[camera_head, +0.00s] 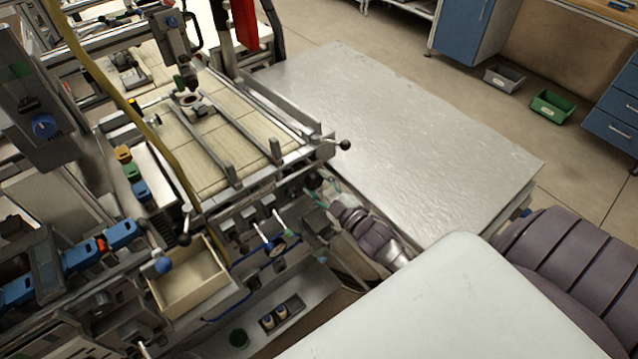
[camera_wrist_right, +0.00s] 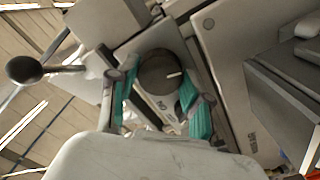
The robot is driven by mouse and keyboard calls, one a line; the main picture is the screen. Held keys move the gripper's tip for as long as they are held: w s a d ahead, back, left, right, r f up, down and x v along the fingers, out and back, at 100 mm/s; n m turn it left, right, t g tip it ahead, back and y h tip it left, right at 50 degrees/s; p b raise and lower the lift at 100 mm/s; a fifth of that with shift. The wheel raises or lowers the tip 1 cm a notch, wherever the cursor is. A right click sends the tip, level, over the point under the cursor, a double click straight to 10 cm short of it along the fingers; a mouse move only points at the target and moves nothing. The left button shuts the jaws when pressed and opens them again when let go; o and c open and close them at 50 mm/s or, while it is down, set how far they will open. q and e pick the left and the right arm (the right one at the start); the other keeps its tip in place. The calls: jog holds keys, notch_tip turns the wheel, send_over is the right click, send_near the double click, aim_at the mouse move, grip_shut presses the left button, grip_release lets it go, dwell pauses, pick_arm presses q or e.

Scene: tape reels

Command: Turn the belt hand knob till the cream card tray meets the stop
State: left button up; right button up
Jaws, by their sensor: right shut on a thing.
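The belt hand knob (camera_wrist_right: 158,72) is a dark round knob with a pale mark on its face. In the right wrist view it sits between the teal finger pads of my right gripper (camera_wrist_right: 160,100), which is shut on it. In the head view my right gripper (camera_head: 328,194) reaches the front corner of the belt machine beside a dark knob (camera_head: 313,181). A small cream tray-like piece (camera_head: 188,101) with a dark round middle lies on the slatted belt (camera_head: 222,150), under a hanging tool head. I cannot tell which part is the stop. My left gripper is not in view.
A ball-ended lever (camera_wrist_right: 27,69) stands near my right gripper. A bare metal table (camera_head: 400,150) lies right of the machine. An open cream drawer (camera_head: 190,283), a yellow hose (camera_head: 110,90) and blue cables are on the machine's left and front.

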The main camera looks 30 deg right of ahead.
jog(key=shift+f, duration=0.1)
dwell(0.4)
jog(key=o, duration=1.2)
jog(key=shift+c, duration=0.2)
jog(key=s+d, duration=0.1)
jog(key=s, duration=1.1)
